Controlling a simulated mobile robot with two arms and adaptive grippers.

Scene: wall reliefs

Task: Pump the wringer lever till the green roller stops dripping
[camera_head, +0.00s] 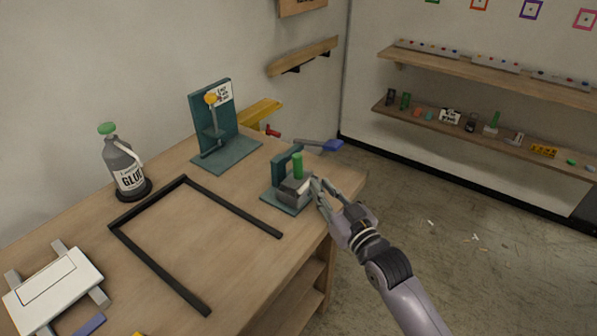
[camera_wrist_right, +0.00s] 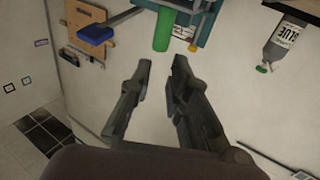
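The wringer stands near the table's right edge, with a teal base (camera_head: 270,197), a teal upright and a grey block (camera_head: 294,190). A green roller (camera_head: 298,165) stands upright at it and also shows in the right wrist view (camera_wrist_right: 162,30). A grey lever with a blue grip (camera_head: 333,146) sticks out to the right at the wringer's top; the blue grip also shows in the wrist view (camera_wrist_right: 95,35). My right gripper (camera_head: 322,188) is just right of the grey block, below the lever. Its fingers (camera_wrist_right: 162,66) are apart with nothing between them. Drips are too small to tell. My left gripper is out of view.
A glue bottle (camera_head: 122,165), a teal stand with a yellow knob (camera_head: 228,155) and a black frame (camera_head: 160,262) are on the wooden table (camera_head: 225,260). A white board (camera_head: 55,290) lies at the lower left. Wall shelves (camera_head: 480,125) hold small items. The floor at right is mostly clear.

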